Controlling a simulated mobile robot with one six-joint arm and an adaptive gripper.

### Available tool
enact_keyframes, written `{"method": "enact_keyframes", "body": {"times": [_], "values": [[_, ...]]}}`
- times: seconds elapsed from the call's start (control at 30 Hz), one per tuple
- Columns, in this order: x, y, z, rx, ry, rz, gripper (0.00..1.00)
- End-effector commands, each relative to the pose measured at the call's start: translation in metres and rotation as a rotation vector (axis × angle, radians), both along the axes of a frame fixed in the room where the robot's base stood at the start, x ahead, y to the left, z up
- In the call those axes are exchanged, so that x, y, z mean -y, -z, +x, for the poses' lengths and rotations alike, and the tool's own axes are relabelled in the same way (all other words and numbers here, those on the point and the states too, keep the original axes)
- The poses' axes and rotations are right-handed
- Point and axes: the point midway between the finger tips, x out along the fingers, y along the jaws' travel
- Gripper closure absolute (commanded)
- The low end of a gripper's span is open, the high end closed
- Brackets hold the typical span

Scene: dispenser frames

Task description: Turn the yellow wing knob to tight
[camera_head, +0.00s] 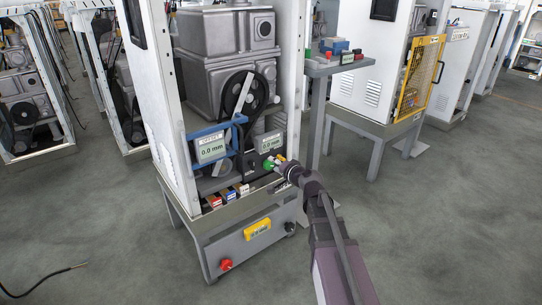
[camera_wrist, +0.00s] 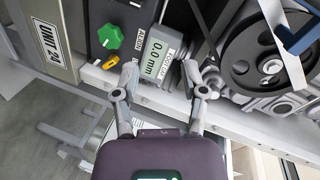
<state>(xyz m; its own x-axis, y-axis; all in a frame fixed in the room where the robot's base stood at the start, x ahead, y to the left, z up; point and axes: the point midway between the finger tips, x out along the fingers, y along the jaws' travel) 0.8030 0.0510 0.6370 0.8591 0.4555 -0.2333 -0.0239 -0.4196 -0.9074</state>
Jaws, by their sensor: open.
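The yellow wing knob (camera_wrist: 111,62) is small and sits low on a dark panel, just below a green lobed knob (camera_wrist: 110,37) in the wrist view. In the head view the yellow knob (camera_head: 280,158) shows as a small spot beside my gripper and the green knob (camera_head: 268,164). My gripper (camera_wrist: 160,67) is open and empty. Its left fingertip is just right of the yellow knob, apart from it in the picture. A grey display (camera_wrist: 157,58) reading 0.0 mm shows between the fingers. I cannot read any tight mark.
A black pulley wheel (camera_wrist: 263,64) is at right in the wrist view. A white frame rail (camera_wrist: 150,98) runs below the panel. A red button (camera_head: 226,264) is on the stand. Floor at right is clear.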

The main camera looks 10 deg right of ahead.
Motion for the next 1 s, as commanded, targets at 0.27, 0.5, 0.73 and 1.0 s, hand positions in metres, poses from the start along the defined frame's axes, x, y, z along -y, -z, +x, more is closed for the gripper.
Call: {"method": "enact_keyframes", "body": {"times": [0.27,0.5,0.73,1.0], "values": [[-0.008,-0.018,-0.012,-0.028,-0.053,-0.061,0.44],[-0.013,-0.03,-0.023,-0.055,-0.096,-0.115,0.44],[-0.017,-0.04,-0.033,-0.082,-0.136,-0.166,0.44],[-0.02,-0.047,-0.042,-0.106,-0.17,-0.209,0.44]]}}
